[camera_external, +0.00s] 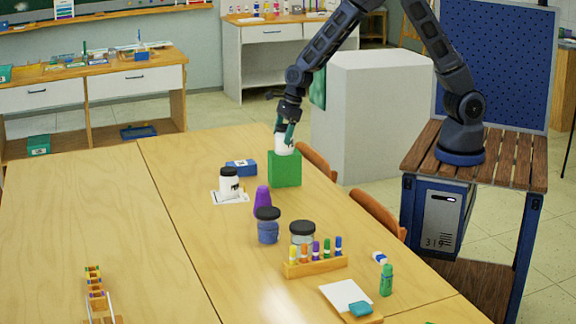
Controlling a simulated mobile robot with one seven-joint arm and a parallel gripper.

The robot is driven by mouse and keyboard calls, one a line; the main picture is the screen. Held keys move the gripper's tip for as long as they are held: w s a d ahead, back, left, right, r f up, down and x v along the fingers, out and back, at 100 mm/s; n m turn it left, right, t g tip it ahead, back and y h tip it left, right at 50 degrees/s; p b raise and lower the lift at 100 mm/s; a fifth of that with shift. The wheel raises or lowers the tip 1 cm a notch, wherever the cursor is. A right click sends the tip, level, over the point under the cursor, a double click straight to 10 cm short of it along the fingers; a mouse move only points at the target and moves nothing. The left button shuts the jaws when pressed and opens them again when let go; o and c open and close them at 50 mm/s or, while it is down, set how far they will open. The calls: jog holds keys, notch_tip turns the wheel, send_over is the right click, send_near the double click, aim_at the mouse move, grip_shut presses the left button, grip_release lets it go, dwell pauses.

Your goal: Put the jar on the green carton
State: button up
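The green carton (285,170) stands upright on the wooden table near its far right edge. A white jar (282,149) with dark marks is at the top of the carton; I cannot tell whether it rests there or hangs just above. My gripper (286,133) points down over this jar, with its greenish fingers at the jar's upper part. The fingers partly hide the jar, and their grip on it is too small to make out. Other jars stand nearby: a white one with a black lid (229,184), a blue one with a dark lid (268,227) and a clear black-lidded one (302,236).
A blue box (241,167) lies left of the carton, and a purple cup (262,198) stands in front. A marker rack (316,265), a green bottle (386,280) and a white pad (345,296) are nearer. Chairs (378,213) line the right edge. The table's left-middle is clear.

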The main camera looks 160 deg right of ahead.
jog(key=v, duration=1.2)
jog(key=shift+r, duration=0.15)
jog(key=w+a+r+n+t+y, duration=0.1)
jog(key=w+a+r+n, duration=0.3)
jog(key=a+n, duration=0.5)
jog(key=w+a+r+n+y, duration=0.1)
jog(key=w+a+r+n, duration=0.35)
jog(key=a, duration=0.85)
jog(key=w+a+r+n+t+y, duration=0.1)
jog(key=w+a+r+n, duration=0.35)
jog(key=a+n, duration=0.45)
jog(key=s+a+r+n, duration=0.1)
jog(key=s+a+n, duration=0.3)
jog(key=a+n, duration=0.3)
jog(key=s+a+r+n, duration=0.1)
jog(key=s+a+n, duration=0.4)
jog(key=a+n, duration=0.3)
jog(key=s+a+r+n, duration=0.1)
jog(key=s+a+n, duration=0.4)
jog(key=a, duration=0.7)
jog(key=shift+r+n+h, duration=0.3)
jog(key=shift+r+n, duration=0.1)
jog(key=shift+n, duration=0.85)
